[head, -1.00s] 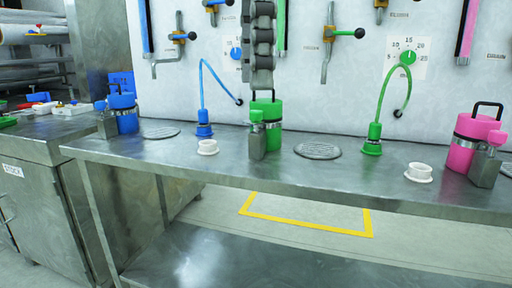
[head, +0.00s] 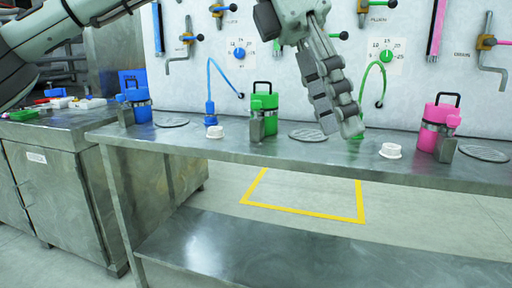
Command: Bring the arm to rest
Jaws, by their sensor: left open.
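My left arm comes in from the upper left. My left gripper (head: 341,128) hangs tilted above the steel bench, open, with nothing seen between its fingers. It is to the right of the green drum (head: 263,101) and apart from it in the picture. My right gripper is not in view.
The steel bench (head: 300,150) also bears a blue drum (head: 136,100), a pink drum (head: 437,122), white caps (head: 391,150) and round grates (head: 308,135). Valves and dials line the white panel behind. A steel cabinet (head: 60,190) stands at left. The floor in front is clear.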

